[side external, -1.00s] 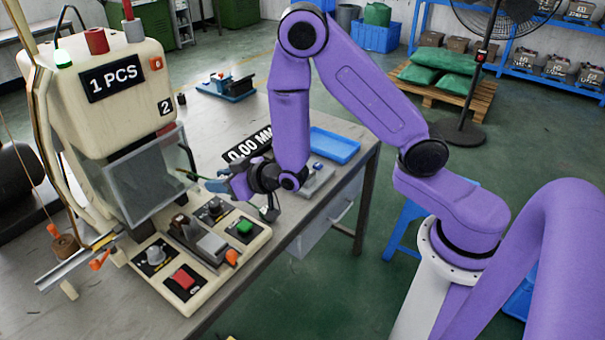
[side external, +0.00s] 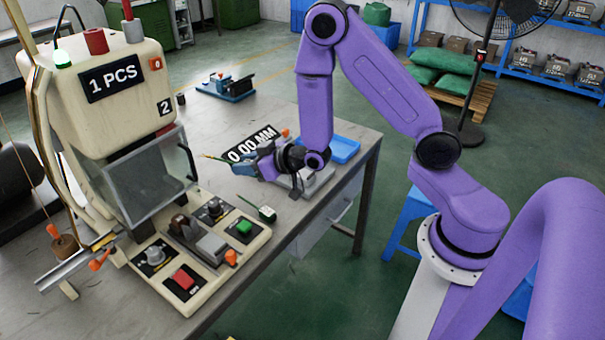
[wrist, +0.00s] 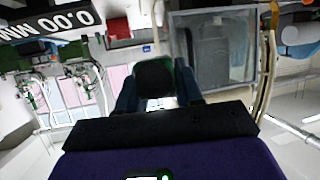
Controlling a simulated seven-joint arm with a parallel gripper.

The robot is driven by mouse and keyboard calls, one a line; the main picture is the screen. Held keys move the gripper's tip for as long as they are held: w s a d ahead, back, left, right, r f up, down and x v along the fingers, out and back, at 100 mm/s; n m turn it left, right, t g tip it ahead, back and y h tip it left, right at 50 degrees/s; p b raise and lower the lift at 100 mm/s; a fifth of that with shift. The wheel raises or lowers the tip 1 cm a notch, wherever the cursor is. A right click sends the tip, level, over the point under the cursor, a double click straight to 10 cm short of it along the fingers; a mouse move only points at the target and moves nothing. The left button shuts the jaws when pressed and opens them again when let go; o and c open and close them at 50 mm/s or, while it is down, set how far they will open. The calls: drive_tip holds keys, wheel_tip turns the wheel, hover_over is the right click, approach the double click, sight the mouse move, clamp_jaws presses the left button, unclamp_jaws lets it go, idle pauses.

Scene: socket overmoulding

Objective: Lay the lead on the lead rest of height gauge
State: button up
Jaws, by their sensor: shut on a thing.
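My gripper (side external: 243,167) is shut on the lead (side external: 216,157), whose thin greenish end sticks out to the left of the jaws in the side view. In the wrist view a dark green block (wrist: 155,76) sits between the fingers (wrist: 155,92); it looks like the lead's body. The height gauge shows its 0.00 MM display (side external: 251,145) just behind my gripper, and upside down in the wrist view (wrist: 47,24). Its grey base (side external: 318,181) is partly hidden by my wrist. I cannot make out the lead rest. The lead is held above the table.
The moulding machine (side external: 115,85) with its clear guard (side external: 145,180) stands at left, its button panel (side external: 190,262) in front. A small dark corded piece (side external: 263,212) lies beside the panel. A blue tray (side external: 343,150) is behind my wrist. A blue fixture (side external: 228,88) stands farther back.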

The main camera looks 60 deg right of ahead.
drive_tip(key=d+f+m+h, duration=0.1)
drive_tip(key=d+f, duration=0.2)
drive_tip(key=d, duration=0.8)
drive_tip(key=d+f+m+h, duration=0.1)
drive_tip(key=d+f+h, duration=0.15)
drive_tip(key=d, duration=0.75)
drive_tip(key=shift+y, duration=0.45)
drive_tip(key=shift+s+d+f, duration=0.1)
drive_tip(key=shift+s+f, duration=0.05)
drive_tip(key=shift+f, duration=3.7)
drive_tip(key=shift+f, duration=0.15)
drive_tip(key=o, duration=1.1)
